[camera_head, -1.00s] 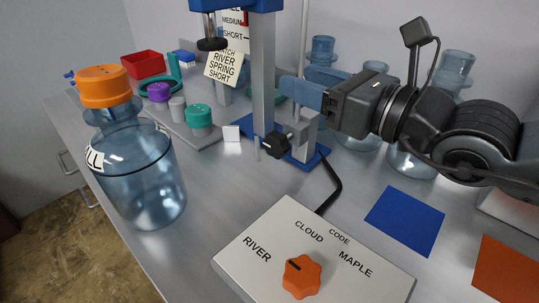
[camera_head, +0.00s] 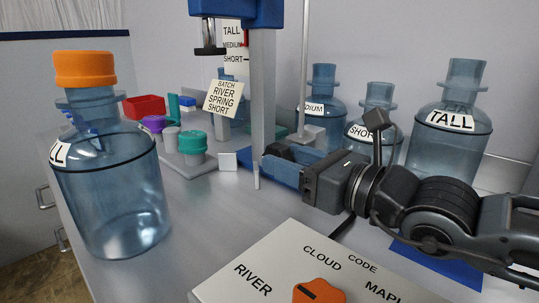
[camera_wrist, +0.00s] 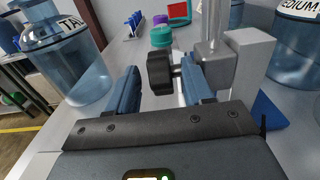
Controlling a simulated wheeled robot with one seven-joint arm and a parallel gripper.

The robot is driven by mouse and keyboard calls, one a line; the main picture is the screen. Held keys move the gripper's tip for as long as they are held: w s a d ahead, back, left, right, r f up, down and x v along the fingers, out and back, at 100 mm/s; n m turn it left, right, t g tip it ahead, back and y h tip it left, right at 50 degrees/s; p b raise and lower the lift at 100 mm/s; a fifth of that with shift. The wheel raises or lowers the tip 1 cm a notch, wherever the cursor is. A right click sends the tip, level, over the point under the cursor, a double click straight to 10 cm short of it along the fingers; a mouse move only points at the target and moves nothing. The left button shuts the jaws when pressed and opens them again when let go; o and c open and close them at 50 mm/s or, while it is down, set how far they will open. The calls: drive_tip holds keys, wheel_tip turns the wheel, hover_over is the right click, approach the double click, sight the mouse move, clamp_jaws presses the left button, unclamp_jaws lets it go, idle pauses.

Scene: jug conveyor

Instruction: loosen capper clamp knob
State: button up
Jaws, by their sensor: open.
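The black clamp knob (camera_wrist: 159,73) shows in the wrist view, on a short shaft from the grey clamp block (camera_wrist: 250,62) at right. My gripper (camera_wrist: 160,68) is open, with a blue finger on each side of the knob. A gap shows between the left finger and the knob; contact on the right is unclear. In the head view my gripper (camera_head: 275,165) is low beside the capper's grey column (camera_head: 262,95) and hides the knob. The capper's blue head (camera_head: 235,10) sits high on the column.
A large orange-capped jug (camera_head: 110,195) stands at left. Several labelled jugs, including a tall one (camera_head: 450,140), stand behind my arm. A selector box (camera_head: 290,265) with an orange dial (camera_head: 318,291) is in front. Caps, including a teal one (camera_head: 192,142), sit at back left.

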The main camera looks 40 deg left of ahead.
sight(269, 152)
drive_tip(key=shift+w+a, duration=0.2)
drive_tip(key=shift+a, duration=2.05)
clamp_jaws()
drive_tip(key=shift+h+p, duration=1.35)
drive_tip(key=shift+h, duration=0.15)
drive_tip(key=shift+f+h+p, duration=0.25)
drive_tip(key=shift+h+p, duration=0.2)
drive_tip(key=shift+h, duration=0.3)
drive_tip(key=shift+f+h+p, duration=0.2)
drive_tip(key=shift+h+p, duration=0.25)
drive_tip(key=shift+h, duration=0.3)
